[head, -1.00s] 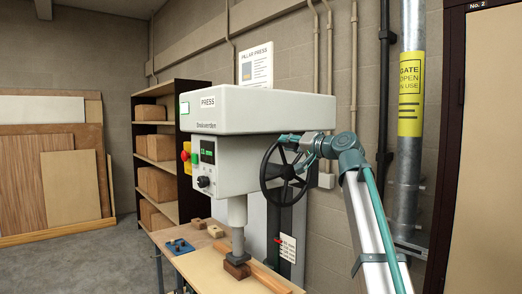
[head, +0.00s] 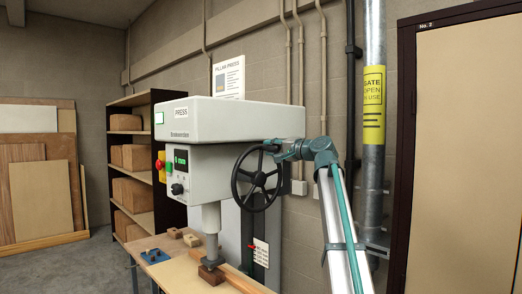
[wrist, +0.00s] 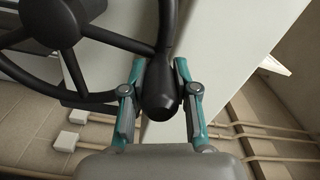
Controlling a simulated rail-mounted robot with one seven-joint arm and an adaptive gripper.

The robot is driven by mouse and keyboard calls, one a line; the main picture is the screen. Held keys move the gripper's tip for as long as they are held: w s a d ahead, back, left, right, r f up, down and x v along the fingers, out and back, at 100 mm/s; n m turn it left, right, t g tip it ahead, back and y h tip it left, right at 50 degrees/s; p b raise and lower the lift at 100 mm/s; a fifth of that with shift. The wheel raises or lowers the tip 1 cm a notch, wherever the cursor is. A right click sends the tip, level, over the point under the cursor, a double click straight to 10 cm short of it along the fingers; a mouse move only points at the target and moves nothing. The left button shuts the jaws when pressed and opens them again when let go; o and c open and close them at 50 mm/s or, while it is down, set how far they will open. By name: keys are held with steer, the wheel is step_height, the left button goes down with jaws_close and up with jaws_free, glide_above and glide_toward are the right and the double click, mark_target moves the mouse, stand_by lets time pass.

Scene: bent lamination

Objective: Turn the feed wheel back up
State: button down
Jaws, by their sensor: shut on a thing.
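The black spoked feed wheel (head: 234,188) is on the right side of the grey pillar press (head: 245,117). In the wrist view its rim and spokes (wrist: 110,40) fill the upper left. My gripper (head: 274,147) is at the wheel's upper right. In the wrist view my gripper (wrist: 160,88) has one teal-and-grey finger on each side of the wheel's black knob handle (wrist: 158,98) and is shut on it. The press ram (head: 211,220) stands over a dark brown block (head: 211,274) on the table. Whether its foot touches the block is hard to tell.
The worktable (head: 176,272) carries small wooden blocks (head: 191,240) and a blue item (head: 155,256). Wall pipes and a post with a yellow sign (head: 373,105) stand behind my arm. A dark-framed cabinet (head: 462,150) is at the right. The floor at left is clear.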

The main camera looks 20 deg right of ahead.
steer(key=shift+w+d, duration=0.1)
steer(key=shift+d, duration=0.05)
steer(key=c, duration=0.9)
jaws_free()
steer(key=shift+d+f, duration=0.1)
steer(key=v, duration=1.2)
